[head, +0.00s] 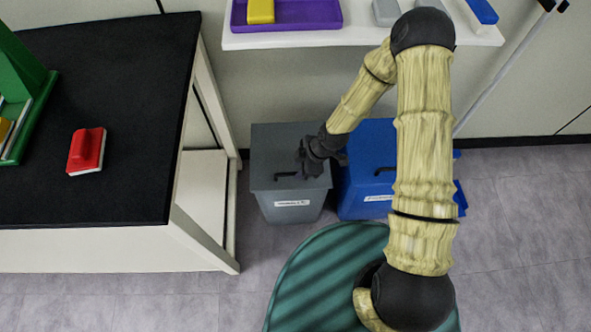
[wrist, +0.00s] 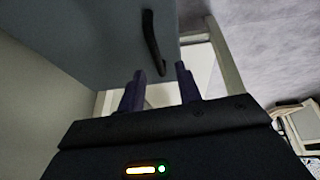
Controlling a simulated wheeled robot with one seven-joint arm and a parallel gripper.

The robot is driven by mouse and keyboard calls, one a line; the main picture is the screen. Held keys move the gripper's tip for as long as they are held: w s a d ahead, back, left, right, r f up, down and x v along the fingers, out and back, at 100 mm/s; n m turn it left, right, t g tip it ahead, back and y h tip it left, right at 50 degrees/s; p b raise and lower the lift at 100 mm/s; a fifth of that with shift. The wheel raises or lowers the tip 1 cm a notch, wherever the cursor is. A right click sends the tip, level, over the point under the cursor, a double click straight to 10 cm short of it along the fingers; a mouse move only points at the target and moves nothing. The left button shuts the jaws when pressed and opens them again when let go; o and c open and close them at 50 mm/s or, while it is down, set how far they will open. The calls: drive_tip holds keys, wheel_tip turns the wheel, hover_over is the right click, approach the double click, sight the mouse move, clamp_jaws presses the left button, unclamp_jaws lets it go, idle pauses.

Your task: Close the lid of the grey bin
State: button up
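The grey bin (head: 292,212) stands on the floor beside the black-topped table, with a white label on its front. Its grey lid (head: 272,150) lies over the top and looks down flat or nearly so; a small gap cannot be ruled out. The lid's dark handle (head: 285,176) is near the front edge. My gripper (head: 306,162) is over the right part of the lid and hides some of it. In the wrist view my gripper's fingers (wrist: 160,72) are apart and empty, with the handle (wrist: 152,42) just ahead; contact cannot be told.
A blue bin (head: 366,178) stands close on the right, partly behind my arm. A white shelf (head: 350,38) hangs above the bins. Open floor (head: 520,220) lies to the right.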

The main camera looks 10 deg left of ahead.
drive_tip(key=p+v, duration=0.2)
drive_tip(key=v, duration=1)
drive_tip(key=shift+r, duration=0.25)
drive_tip(key=shift+d, duration=0.2)
drive_tip(key=s+d+r+m+t+h, duration=0.1)
drive_tip(key=s+d+r+m+h, duration=0.15)
drive_tip(key=d+r+m, duration=0.7)
drive_tip(key=s+d+r+m+t+h, duration=0.2)
drive_tip(key=s+d+r+m, duration=0.2)
drive_tip(key=d+r+m, duration=0.6)
wheel_tip(320, 180, up, 19)
drive_tip(key=a+m+p, duration=0.1)
drive_tip(key=a+p, duration=0.1)
drive_tip(key=p, duration=1.8)
drive_tip(key=shift+a, duration=0.2)
drive_tip(key=shift+w, duration=0.15)
